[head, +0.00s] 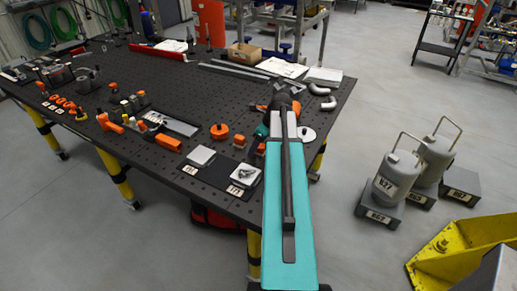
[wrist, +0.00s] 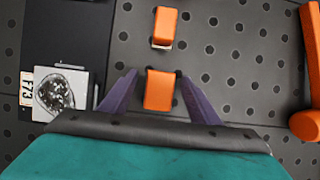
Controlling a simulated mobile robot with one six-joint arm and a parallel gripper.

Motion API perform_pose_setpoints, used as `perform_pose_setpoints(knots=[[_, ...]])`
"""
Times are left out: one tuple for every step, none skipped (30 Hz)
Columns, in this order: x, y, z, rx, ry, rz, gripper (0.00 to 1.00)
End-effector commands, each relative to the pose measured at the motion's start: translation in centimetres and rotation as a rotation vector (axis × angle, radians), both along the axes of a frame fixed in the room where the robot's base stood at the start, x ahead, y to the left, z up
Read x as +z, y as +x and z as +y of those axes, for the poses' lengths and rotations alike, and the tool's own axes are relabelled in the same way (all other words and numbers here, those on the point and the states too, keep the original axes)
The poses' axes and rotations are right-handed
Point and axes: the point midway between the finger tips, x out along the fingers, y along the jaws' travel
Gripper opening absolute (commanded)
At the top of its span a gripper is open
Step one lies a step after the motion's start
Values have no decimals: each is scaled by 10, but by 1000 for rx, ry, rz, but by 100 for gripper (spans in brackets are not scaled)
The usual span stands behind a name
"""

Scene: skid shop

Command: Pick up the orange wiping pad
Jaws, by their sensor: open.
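Two small orange blocks show in the wrist view, and I cannot tell for sure which is the wiping pad. The nearer orange block (wrist: 159,91) lies between the fingertips of my gripper (wrist: 157,80). My gripper is open, its purple fingers on either side of this block with a small gap visible at each side. The farther orange block (wrist: 164,24) has a pale edge below it and lies beyond the fingertips. In the head view my arm hides most of the gripper; small orange pieces (head: 239,141) show left of it on the table.
The dark perforated table (head: 180,85) carries a white tray of small parts (wrist: 62,92) left of my gripper. A larger orange piece (wrist: 310,60) stands at the right. Grey canisters (head: 396,178) stand on the floor.

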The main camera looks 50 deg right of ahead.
Motion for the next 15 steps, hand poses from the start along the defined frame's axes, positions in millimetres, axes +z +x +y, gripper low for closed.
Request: perform_pose_setpoints(knots=[[0, 0, 0, 0, 0, 0, 56], [0, 0, 0, 0, 0, 0, 56], [0, 0, 0, 0, 0, 0, 56], [0, 0, 0, 0, 0, 0, 56], [0, 0, 0, 0, 0, 0, 56], [0, 0, 0, 0, 0, 0, 56], [0, 0, 0, 0, 0, 0, 56], [0, 0, 0, 0, 0, 0, 56], [0, 0, 0, 0, 0, 0, 56], [0, 0, 0, 0, 0, 0, 56], [0, 0, 0, 0, 0, 0, 56], [0, 0, 0, 0, 0, 0, 56], [0, 0, 0, 0, 0, 0, 56], [0, 0, 0, 0, 0, 0, 56], [0, 0, 0, 0, 0, 0, 51]])
